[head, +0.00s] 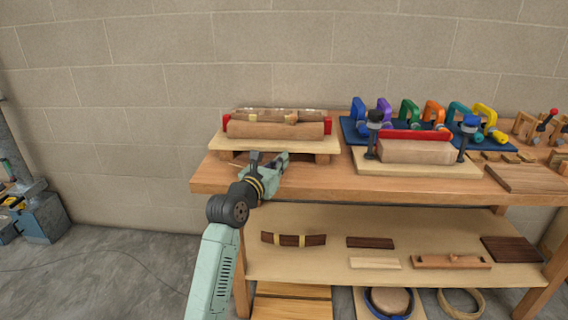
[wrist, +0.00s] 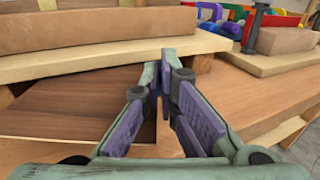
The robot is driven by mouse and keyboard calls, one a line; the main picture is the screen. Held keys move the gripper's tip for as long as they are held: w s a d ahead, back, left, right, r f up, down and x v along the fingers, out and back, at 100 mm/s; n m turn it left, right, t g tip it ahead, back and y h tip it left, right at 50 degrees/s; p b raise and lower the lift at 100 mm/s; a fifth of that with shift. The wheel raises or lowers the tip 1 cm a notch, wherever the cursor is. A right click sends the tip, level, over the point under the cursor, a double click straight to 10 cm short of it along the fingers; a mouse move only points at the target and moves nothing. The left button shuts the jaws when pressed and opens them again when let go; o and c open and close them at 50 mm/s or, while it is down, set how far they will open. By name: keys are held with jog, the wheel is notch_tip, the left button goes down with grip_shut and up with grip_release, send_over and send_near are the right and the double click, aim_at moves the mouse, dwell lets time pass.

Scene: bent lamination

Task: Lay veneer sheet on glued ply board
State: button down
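My gripper (head: 268,165) is at the front edge of the workbench, just below and in front of the raised pale board. In the wrist view its two purple-padded fingers (wrist: 161,85) stand with a narrow gap, and nothing clearly shows between them. A flat dark-brown wood sheet (wrist: 75,100), perhaps the veneer, lies under the raised board to the left of the fingers. On the raised board is a long tan wooden block with red ends (head: 275,130), with a curved piece on top. I cannot tell which surface is the glued ply.
A second board (head: 420,169) at the right holds a clamped block. Coloured clamps stand on a blue mat (head: 349,131) behind it. Wood strips lie on the lower shelf (head: 310,260). A brown panel (head: 527,178) lies at the right of the bench.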

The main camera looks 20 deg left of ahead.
aim_at(284, 176)
jog(key=shift+w+d, duration=0.1)
jog(key=shift+w, duration=0.85)
jog(key=shift+w+f, duration=0.1)
jog(key=shift+f, duration=0.1)
jog(key=shift+f+p, duration=0.5)
jog(key=shift+f, duration=1.1)
jog(key=shift+f, duration=0.15)
jog(key=c, duration=1.8)
grip_release()
